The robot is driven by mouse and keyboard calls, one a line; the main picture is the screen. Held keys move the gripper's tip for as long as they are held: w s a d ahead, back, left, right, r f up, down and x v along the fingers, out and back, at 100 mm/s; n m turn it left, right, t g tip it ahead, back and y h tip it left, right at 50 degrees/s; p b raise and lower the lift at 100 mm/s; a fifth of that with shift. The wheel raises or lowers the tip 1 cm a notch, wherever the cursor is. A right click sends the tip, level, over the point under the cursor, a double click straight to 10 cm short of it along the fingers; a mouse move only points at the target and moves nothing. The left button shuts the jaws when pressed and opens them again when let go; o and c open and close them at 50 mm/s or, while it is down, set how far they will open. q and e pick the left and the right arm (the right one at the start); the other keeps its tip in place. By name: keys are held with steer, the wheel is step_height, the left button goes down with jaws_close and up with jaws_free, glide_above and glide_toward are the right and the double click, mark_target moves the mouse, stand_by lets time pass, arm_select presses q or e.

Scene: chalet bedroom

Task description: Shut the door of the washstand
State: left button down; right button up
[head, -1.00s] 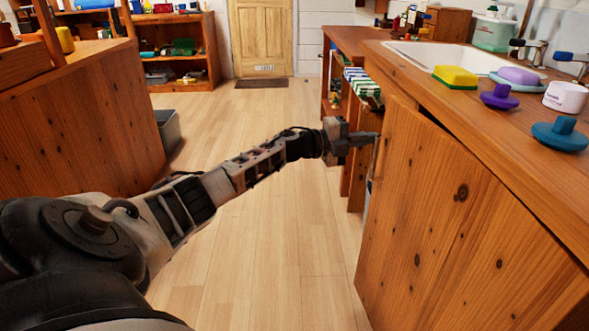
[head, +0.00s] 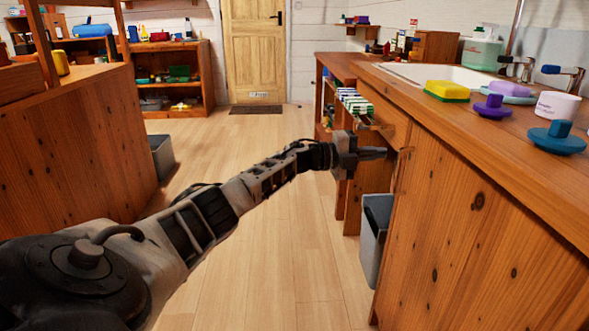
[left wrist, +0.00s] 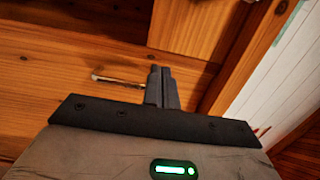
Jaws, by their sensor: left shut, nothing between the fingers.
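The washstand (head: 545,165) stands on the right, with a wooden top and a white basin. Its knotty wooden door (head: 460,225) fills the lower right of the head view. A dark line runs under the worktop along the door's top; I cannot tell whether the door sits flush. My left gripper (head: 374,153) is shut and empty, its fingertips close to the door's far edge. In the left wrist view its fingers (left wrist: 161,85) are together in front of wood, beside a thin metal handle (left wrist: 120,81). Contact is unclear. My right gripper is out of view.
A grey bin (head: 372,245) stands on the floor beyond the door's edge. A yellow sponge (head: 447,91), a purple stopper (head: 494,107) and a blue stopper (head: 556,138) lie on the worktop. Open floor (head: 270,235) lies between the washstand and the wooden unit (head: 75,140) at left.

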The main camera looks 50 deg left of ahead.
arm_select(q)
steer(key=a+p+v, duration=0.1)
steer(key=p+v, duration=0.1)
steer(key=v, duration=1.1)
steer(key=shift+a, duration=0.25)
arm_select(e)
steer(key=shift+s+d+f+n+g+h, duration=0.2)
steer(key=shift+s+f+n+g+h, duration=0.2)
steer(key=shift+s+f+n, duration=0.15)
arm_select(q)
steer(key=shift+w, duration=0.1)
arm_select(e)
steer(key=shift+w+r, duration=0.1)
